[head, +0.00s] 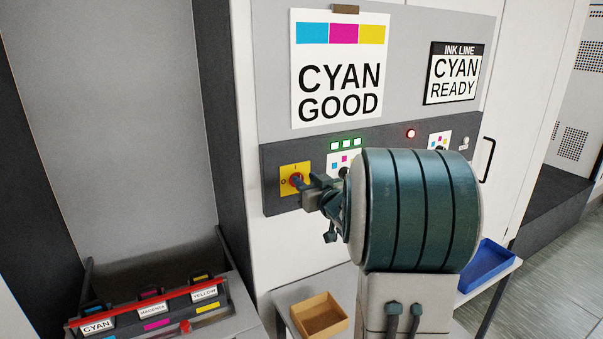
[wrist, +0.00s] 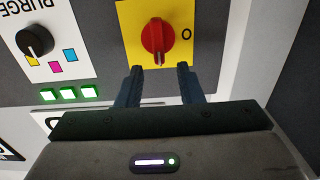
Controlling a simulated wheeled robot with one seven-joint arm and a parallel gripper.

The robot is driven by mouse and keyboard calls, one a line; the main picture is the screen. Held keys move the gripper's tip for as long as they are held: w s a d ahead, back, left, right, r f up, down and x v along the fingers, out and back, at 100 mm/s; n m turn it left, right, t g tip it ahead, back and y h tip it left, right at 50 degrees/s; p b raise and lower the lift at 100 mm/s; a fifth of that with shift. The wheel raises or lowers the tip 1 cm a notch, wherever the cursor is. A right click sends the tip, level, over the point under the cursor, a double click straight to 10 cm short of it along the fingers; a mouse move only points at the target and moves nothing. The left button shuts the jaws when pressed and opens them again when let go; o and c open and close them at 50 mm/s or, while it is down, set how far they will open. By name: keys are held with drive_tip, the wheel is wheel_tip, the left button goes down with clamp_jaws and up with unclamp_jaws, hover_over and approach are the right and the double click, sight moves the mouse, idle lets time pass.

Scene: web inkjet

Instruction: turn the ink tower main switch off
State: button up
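The main switch is a red rotary knob (head: 296,180) on a yellow plate (head: 286,170) at the left end of the dark control strip. In the head view the plate has an I at the top and an O at the left. In the wrist view, which is turned over, the knob (wrist: 157,38) has its handle's marked end pointing down, away from the O at the right. My gripper (wrist: 158,70) is open and empty, its two fingertips just short of the knob, one to each side. In the head view my gripper (head: 308,192) and arm partly hide the strip.
A black PURGE knob (wrist: 34,40) and green lit buttons (wrist: 69,94) sit beside the plate. A red lamp (head: 410,133) glows further right. Below are a brown tray (head: 320,316), a blue tray (head: 487,268) and an ink cartridge rack (head: 205,327) at the left.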

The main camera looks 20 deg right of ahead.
sight(301, 176)
drive_tip(key=shift+w+p, duration=0.3)
drive_tip(key=shift+w, duration=1.35)
clamp_jaws()
drive_tip(key=shift+s+f, duration=0.1)
